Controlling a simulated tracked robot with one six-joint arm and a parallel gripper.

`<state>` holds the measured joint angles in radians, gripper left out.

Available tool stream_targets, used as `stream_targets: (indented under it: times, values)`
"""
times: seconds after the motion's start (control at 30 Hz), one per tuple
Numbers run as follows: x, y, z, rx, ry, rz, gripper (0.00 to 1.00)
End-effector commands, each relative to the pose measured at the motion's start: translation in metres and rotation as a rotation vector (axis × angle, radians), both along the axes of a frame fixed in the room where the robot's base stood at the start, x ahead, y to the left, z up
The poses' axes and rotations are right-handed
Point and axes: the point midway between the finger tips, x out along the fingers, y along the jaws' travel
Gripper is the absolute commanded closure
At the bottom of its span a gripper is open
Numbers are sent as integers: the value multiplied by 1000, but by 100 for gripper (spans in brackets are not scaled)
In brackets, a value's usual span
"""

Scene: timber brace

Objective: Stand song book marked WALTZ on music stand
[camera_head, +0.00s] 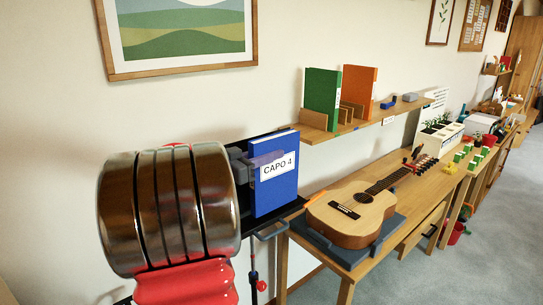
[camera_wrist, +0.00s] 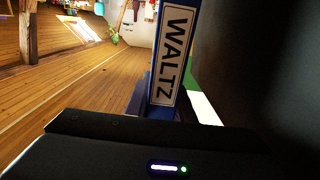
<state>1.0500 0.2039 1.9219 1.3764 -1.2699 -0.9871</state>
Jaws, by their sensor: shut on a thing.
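The blue song book (camera_head: 276,188) stands upright at the black music stand (camera_head: 288,210) in the head view. Its front cover reads CAPO 4. In the wrist view the spine of the blue book (camera_wrist: 174,52) carries a white label reading WALTZ. My arm hides the stand's left side.
A wall shelf (camera_head: 352,127) to the right holds a green book (camera_head: 321,97) and an orange book (camera_head: 359,88) in wooden slots. Below it, a guitar (camera_head: 352,213) lies on a grey support on the bench (camera_head: 392,240). A framed picture (camera_head: 182,35) hangs above my arm.

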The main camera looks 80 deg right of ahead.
Motion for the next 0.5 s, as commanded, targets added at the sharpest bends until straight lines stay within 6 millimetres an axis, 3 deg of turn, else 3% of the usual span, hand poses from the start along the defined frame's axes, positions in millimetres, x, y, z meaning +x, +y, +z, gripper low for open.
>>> stream_targets:
  times: [0.5]
  values:
    - [3, -1, -25, -1, 1, 4, 100]
